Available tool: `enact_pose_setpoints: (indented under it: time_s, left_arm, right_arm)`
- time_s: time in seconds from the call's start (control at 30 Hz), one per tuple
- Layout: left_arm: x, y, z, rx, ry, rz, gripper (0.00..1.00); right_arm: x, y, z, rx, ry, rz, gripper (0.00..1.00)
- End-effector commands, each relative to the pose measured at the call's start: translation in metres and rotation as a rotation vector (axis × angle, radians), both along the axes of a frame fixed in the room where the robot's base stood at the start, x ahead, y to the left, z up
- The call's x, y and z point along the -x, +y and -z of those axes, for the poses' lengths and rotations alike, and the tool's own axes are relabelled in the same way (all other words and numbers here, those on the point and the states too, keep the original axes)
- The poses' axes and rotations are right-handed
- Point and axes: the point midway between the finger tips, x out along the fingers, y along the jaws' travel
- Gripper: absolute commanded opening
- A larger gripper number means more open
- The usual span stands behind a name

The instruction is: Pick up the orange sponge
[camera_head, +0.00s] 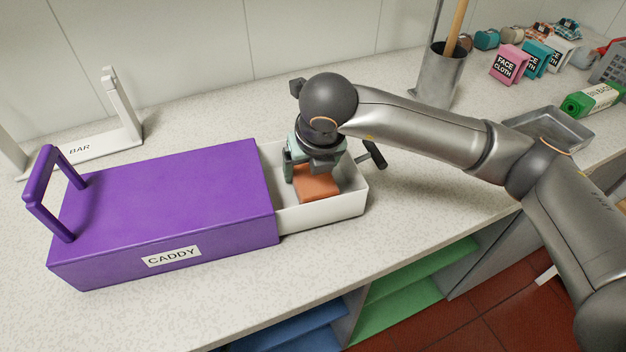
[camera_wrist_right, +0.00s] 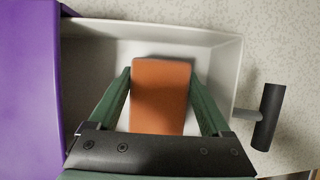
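The orange sponge (camera_head: 318,187) lies in the white open drawer (camera_head: 350,205) that sticks out of the right end of the purple caddy (camera_head: 170,205). It shows fully lit from above in the right wrist view (camera_wrist_right: 160,95), with its near end close to my gripper's palm. My right gripper (camera_head: 314,172) points down into the drawer over the sponge. In the right wrist view its green fingers (camera_wrist_right: 161,75) are spread, one on each side of the sponge; whether they touch it is hard to tell. My left gripper is not in view.
The drawer's dark handle (camera_head: 374,154) juts out at its right end and shows in the wrist view (camera_wrist_right: 268,117). A bar stand (camera_head: 90,145) is at the back left. A metal canister (camera_head: 440,78), face cloth boxes (camera_head: 510,64) and a metal tray (camera_head: 550,127) stand to the right. The counter's front is clear.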

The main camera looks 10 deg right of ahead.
Motion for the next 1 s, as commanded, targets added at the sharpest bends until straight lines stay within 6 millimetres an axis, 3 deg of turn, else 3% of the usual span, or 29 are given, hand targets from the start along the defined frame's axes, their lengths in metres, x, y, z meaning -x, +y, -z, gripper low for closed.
enact_pose_setpoints:
  time_s: [0.07, 0.4, 0.73, 1.0]
  left_arm:
    - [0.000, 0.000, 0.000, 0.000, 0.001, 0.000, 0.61]
    - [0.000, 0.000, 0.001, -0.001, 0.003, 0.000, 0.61]
    - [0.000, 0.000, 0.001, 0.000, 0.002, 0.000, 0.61]
    - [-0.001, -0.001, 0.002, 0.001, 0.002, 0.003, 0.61]
  right_arm:
    - [0.000, 0.000, 0.000, 0.000, 0.000, 0.000, 0.69]
    - [0.000, 0.000, -0.001, 0.000, -0.001, 0.000, 0.30]
    - [-0.001, 0.000, -0.009, -0.001, -0.004, 0.000, 0.30]
    - [-0.001, 0.001, -0.062, -0.002, -0.007, 0.001, 0.30]
